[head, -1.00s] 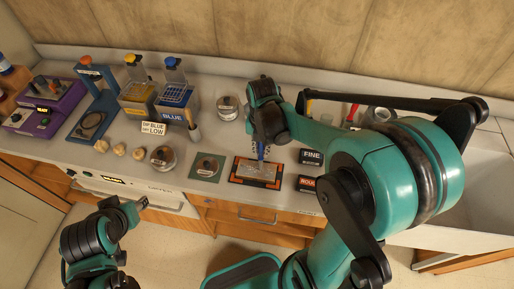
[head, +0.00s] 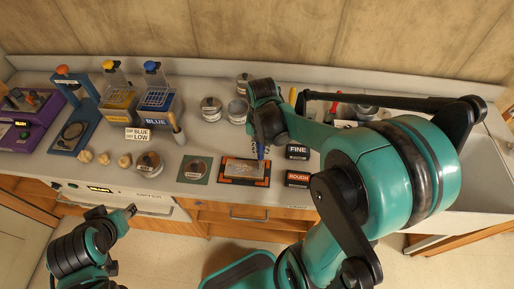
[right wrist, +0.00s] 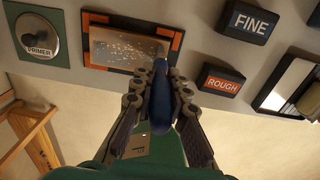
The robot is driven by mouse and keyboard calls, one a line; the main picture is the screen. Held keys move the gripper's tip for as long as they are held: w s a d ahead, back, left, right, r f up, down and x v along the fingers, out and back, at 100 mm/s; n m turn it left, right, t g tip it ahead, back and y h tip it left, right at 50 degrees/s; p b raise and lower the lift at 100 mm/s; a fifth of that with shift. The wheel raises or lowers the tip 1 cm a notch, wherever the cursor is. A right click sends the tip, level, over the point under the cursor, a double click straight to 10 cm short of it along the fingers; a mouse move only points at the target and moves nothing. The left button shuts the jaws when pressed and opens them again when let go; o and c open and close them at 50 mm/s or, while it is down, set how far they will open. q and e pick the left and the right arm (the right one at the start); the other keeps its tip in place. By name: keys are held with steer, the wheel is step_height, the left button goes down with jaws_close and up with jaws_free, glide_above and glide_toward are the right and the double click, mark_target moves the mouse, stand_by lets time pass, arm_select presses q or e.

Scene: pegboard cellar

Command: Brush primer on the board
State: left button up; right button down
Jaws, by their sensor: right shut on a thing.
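The board (head: 243,168) is a flat brownish-grey panel in a black holder with orange corners on the bench. In the right wrist view the board (right wrist: 128,48) shows pale specks across its surface. My right gripper (head: 262,140) is shut on a blue handle (right wrist: 160,95), at the board's right edge. The primer tin (head: 195,169), labelled PRIMER (right wrist: 40,50) in the wrist view, sits on a green mat left of the board. My left gripper (head: 128,211) hangs in front of the bench, its jaws unclear.
Blocks marked FINE (head: 297,151) and ROUGH (head: 297,178) stand right of the board. A round tin (head: 149,164), several pale lumps (head: 104,158) and a brush in a holder (head: 178,130) are to the left. Metal cans (head: 211,108) stand behind. A sink is at the right.

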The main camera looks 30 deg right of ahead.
steer(key=shift+s+d, duration=0.2)
steer(key=shift+d, duration=0.1)
steer(key=shift+w+a+b, duration=0.5)
steer(key=shift+w+a, duration=3.1)
steer(key=shift+a, duration=1.65)
steer(key=s+d, duration=0.7)
steer(key=d, duration=0.4)
steer(key=shift+s+p, duration=0.3)
steer(key=shift+p, duration=0.15)
steer(key=shift+r+p, duration=0.3)
steer(key=shift+r, duration=0.05)
step_height(320, 180, up, 7)
steer(key=p, duration=0.5)
steer(key=shift+p, duration=0.3)
